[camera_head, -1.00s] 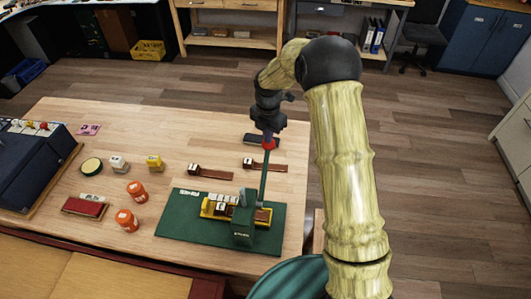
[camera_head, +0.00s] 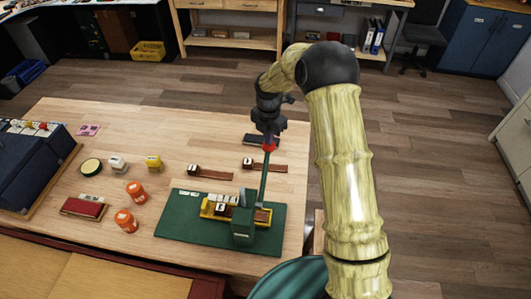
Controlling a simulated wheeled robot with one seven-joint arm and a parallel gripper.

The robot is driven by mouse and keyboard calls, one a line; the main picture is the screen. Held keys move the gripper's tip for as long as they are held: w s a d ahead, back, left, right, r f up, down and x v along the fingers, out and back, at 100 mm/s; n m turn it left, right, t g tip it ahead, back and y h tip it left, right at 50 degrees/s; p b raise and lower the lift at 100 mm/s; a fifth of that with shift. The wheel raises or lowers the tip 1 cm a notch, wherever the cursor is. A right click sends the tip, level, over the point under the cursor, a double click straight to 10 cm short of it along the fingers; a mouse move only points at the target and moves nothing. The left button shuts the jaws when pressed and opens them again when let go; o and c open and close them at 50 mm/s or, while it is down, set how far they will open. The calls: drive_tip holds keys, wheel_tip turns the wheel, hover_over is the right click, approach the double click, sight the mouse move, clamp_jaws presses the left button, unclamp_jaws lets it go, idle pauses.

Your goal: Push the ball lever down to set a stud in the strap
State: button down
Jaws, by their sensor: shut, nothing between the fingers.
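The ball lever is a green rod (camera_head: 263,178) with a red ball (camera_head: 269,146) on top. It stands nearly upright on the green press (camera_head: 243,227), which sits on a green mat (camera_head: 185,233). A yellow holder (camera_head: 207,210) with small white lettered blocks lies at the press; the strap there is partly hidden by the press. My gripper (camera_head: 269,136) is shut and empty, pointing down at the red ball from above. It appears to touch the ball, but I cannot tell for certain.
Two brown straps (camera_head: 215,174) with lettered ends lie behind the mat. Two orange jars (camera_head: 126,221), a red pad (camera_head: 82,208), small stamps (camera_head: 153,162) and a dark blue case (camera_head: 40,165) stand to the left. The table's right edge is close to the mat.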

drive_tip(key=shift+w+f+b, duration=0.25)
drive_tip(key=shift+f+b, duration=0.1)
drive_tip(key=shift+f, duration=0.7)
drive_tip(key=shift+w+d+f+b, duration=0.1)
drive_tip(key=shift+f+b, duration=0.1)
drive_tip(key=shift+f, duration=0.3)
drive_tip(key=shift+w+f+b, duration=0.1)
drive_tip(key=shift+f+b, duration=0.05)
drive_tip(key=shift+f, duration=0.4)
drive_tip(key=shift+w+f+b, duration=0.15)
drive_tip(key=shift+f+b, duration=0.3)
drive_tip(key=shift+f, duration=0.55)
